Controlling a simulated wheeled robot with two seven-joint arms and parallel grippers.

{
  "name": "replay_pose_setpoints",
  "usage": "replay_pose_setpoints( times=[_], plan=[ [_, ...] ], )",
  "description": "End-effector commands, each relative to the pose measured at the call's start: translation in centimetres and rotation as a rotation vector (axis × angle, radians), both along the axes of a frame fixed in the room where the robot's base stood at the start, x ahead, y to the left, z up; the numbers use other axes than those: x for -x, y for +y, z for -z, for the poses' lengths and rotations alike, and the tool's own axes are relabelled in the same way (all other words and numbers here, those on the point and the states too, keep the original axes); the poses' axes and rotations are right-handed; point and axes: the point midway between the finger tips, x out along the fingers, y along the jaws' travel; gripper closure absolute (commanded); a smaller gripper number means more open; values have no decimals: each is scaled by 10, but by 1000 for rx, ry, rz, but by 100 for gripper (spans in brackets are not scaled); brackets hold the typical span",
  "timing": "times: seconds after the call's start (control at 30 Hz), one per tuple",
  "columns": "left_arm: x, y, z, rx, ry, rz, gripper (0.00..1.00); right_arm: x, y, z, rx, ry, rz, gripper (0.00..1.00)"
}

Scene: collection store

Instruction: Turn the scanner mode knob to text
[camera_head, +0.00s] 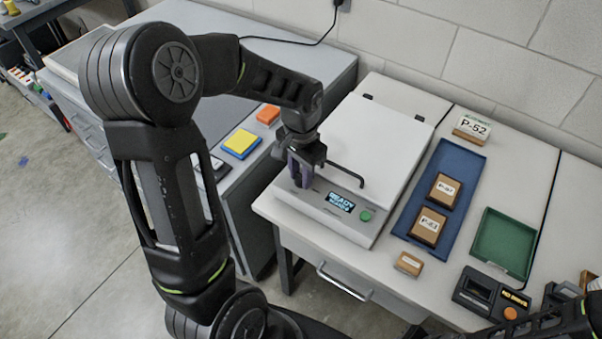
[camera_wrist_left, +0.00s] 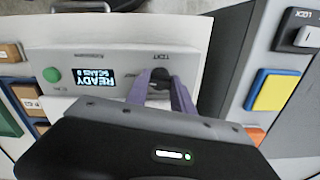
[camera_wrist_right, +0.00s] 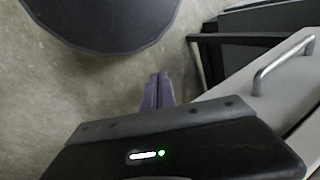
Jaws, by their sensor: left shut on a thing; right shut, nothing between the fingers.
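The scanner (camera_head: 372,140) is a pale flatbed with a closed lid and a dark handle, standing on the light bench. Its front panel has a lit display (camera_head: 340,202) reading READY and a green button (camera_head: 366,215). My left gripper (camera_head: 300,180) points down at the left end of this panel. In the left wrist view its purple fingers (camera_wrist_left: 162,90) are shut on the dark mode knob (camera_wrist_left: 159,74), beside a TEXT label (camera_wrist_left: 163,57). The fingers partly hide the knob, and its pointer cannot be made out. My right gripper (camera_wrist_right: 157,92) is shut and empty, above the floor beside the bench.
A blue tray (camera_head: 458,168) with brown labelled boxes lies right of the scanner. A loose small box (camera_head: 409,264) sits near the front edge. A yellow-blue pad (camera_head: 241,143) lies on the left cabinet.

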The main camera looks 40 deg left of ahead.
Motion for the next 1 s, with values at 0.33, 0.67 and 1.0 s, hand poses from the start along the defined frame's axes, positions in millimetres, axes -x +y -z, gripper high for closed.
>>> replay_pose_setpoints(
  times=[0.33, 0.67, 1.0],
  plan=[
    [-1, 1, -1, -2, -1, 327, 100, 0, 0, -1, 0, 0, 0, 100],
    [-1, 1, -1, -1, -2, 639, 100, 0, 0, -4, 0, 0, 0, 100],
    [-1, 0, -2, -1, -3, 962, 100, 0, 0, -10, 0, 1, 0, 100]
  ],
)
